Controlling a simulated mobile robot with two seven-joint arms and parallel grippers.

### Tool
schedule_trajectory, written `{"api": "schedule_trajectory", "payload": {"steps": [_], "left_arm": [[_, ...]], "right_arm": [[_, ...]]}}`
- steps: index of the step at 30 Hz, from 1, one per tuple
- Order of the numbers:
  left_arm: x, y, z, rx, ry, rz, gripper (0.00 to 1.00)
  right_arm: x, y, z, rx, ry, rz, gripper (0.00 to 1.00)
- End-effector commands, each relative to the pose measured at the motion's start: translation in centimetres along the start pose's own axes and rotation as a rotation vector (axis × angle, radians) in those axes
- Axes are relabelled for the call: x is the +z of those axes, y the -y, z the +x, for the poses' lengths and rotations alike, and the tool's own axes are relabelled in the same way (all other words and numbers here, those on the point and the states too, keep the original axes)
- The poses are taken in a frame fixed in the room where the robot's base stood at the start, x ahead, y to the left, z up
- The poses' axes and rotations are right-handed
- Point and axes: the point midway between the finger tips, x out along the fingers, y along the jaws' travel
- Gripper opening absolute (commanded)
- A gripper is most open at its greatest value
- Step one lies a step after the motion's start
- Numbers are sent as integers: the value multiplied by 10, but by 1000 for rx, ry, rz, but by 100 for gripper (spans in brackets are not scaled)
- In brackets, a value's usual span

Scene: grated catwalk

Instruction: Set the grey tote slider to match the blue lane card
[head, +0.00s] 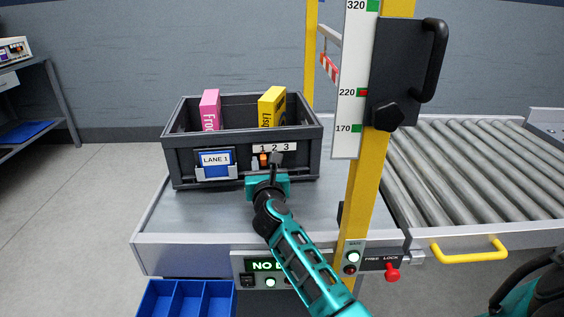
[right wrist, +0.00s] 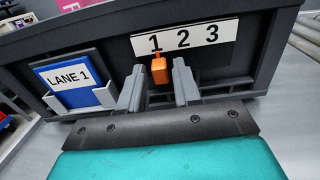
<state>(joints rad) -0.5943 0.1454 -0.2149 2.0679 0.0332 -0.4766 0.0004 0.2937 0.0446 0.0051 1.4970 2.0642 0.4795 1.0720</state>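The grey tote (head: 240,142) stands on the metal deck. A blue card reading LANE 1 (head: 214,158) sits in a holder on its front wall; it also shows in the right wrist view (right wrist: 68,77). Right of it is a white scale (right wrist: 185,39) marked 1, 2, 3. The orange slider (right wrist: 160,72) stands under the 1. My right gripper (right wrist: 160,85) is open, with a finger on each side of the slider and narrow gaps beside it. In the head view, my right gripper (head: 267,161) is at the tote's front. My left gripper is out of view.
A pink box (head: 210,108) and a yellow box (head: 271,108) stand in the tote. A yellow post (head: 366,190) with a height scale and black clamp (head: 400,75) rises to the right, before the roller conveyor (head: 470,170). A blue bin (head: 185,300) is below the deck.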

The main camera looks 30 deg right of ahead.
Motion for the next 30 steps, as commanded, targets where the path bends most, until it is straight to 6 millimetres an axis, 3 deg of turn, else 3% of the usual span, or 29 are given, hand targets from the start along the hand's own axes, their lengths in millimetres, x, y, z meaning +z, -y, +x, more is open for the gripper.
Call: {"api": "schedule_trajectory", "payload": {"steps": [11, 30], "left_arm": [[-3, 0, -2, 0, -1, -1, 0], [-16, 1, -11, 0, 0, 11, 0]], "right_arm": [[2, 0, -4, 0, 1, 1, 38], [2, 0, -55, 1, 1, 1, 38]]}}
